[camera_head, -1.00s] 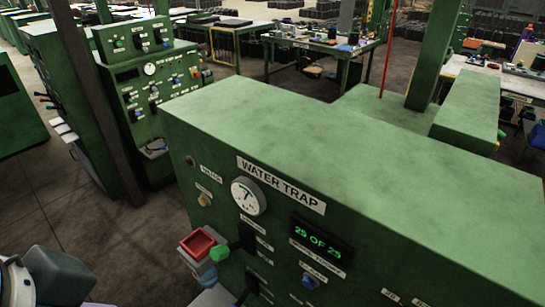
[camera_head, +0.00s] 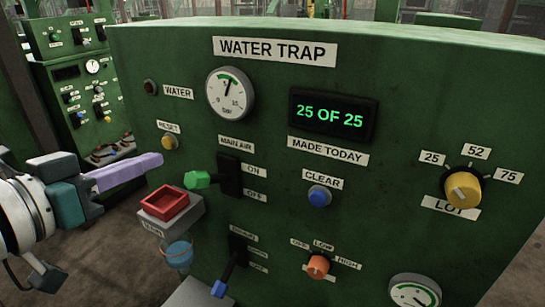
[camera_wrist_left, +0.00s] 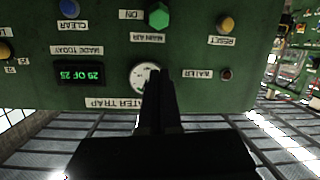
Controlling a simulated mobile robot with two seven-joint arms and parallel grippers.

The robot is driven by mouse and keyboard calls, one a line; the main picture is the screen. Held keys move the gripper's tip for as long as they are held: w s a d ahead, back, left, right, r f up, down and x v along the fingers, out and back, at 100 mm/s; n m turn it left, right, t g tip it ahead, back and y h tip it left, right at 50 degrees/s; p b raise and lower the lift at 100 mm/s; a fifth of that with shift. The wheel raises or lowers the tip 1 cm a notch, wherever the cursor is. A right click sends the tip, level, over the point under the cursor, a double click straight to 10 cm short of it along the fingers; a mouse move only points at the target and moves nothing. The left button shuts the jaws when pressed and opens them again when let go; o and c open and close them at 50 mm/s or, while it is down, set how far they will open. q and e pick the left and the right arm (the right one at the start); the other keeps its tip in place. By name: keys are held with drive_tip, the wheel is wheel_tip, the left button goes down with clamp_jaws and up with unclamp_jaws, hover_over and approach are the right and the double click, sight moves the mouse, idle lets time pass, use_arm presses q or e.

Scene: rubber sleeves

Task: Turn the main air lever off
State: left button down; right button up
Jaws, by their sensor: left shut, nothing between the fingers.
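The main air lever (camera_head: 198,180) has a green knob and stands out from a black slotted plate on the green water trap panel. The ON label (camera_head: 250,171) is upper right of it and the OFF label (camera_head: 254,195) lower right. The head view does not clearly show its setting. In the left wrist view the green knob (camera_wrist_left: 158,15) appears beside the ON label. My left gripper (camera_head: 158,161) is shut and empty, its lavender fingers pointing right, left of and slightly above the knob in the picture, apparently apart from it. Its dark fingers also show in the left wrist view (camera_wrist_left: 160,75). My right gripper is out of view.
A red tray (camera_head: 164,203) on a grey bracket juts out just below the green knob. A blue-tipped lever (camera_head: 219,288) is lower down. A yellow reset button (camera_head: 170,142) and pressure gauge (camera_head: 229,94) are above. The display (camera_head: 331,116) reads 25 OF 25.

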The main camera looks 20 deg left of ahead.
use_arm(q)
drive_tip(key=shift+w+a, duration=0.1)
drive_tip(key=shift+a, duration=0.2)
hover_over(189, 175)
drive_tip(key=w, duration=0.2)
drive_tip(key=shift+a+f, duration=0.25)
drive_tip(key=shift+f, duration=0.6)
drive_tip(key=f, duration=0.1)
drive_tip(key=s+f, duration=0.1)
drive_tip(key=f, duration=0.1)
drive_tip(key=shift+s+d, duration=0.2)
drive_tip(key=shift+s, duration=0.1)
drive_tip(key=shift+s+f, duration=0.2)
drive_tip(key=shift+f, duration=0.1)
